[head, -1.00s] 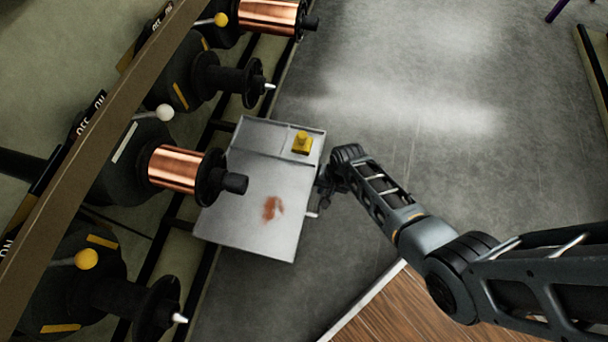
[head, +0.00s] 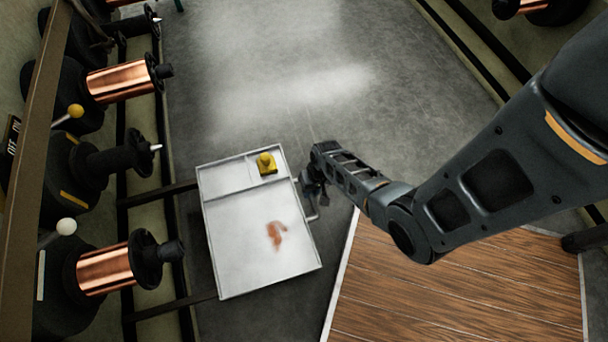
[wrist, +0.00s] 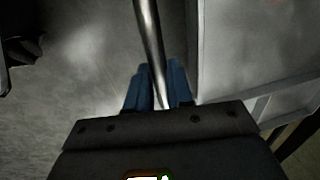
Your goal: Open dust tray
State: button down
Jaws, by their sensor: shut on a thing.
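The dust tray (head: 235,245) is a shallow pale metal tray with a divider. It stands pulled out from the spool rack on two dark rails (head: 165,193). A yellow block with a knob (head: 266,163) sits in its far smaller compartment, and a reddish-brown patch (head: 277,235) lies in the larger one. My gripper (head: 312,198) is at the tray's right side, at its bar handle. In the wrist view, the blue fingers of my gripper (wrist: 159,88) are shut on the metal handle (wrist: 149,40), with the tray wall (wrist: 194,50) to the right.
The rack on the left carries copper spools (head: 104,270), empty spindles and knobbed levers (head: 66,227). A wooden platform (head: 450,290) with a pale edge lies at the lower right. The grey concrete floor (head: 270,80) beyond the tray is clear. Another rack stands at the upper right.

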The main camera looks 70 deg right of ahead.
dwell(0.3)
jog(key=c, duration=1)
grip_release()
jog(key=r+p, duration=0.1)
jog(key=r, duration=0.1)
jog(key=r+p, duration=0.1)
jog(key=r, duration=0.2)
jog(key=s+d+r+p, duration=0.1)
jog(key=r+p, duration=0.1)
jog(key=shift+s+r, duration=0.1)
jog(key=shift+r, duration=0.25)
jog(key=shift+s, duration=0.1)
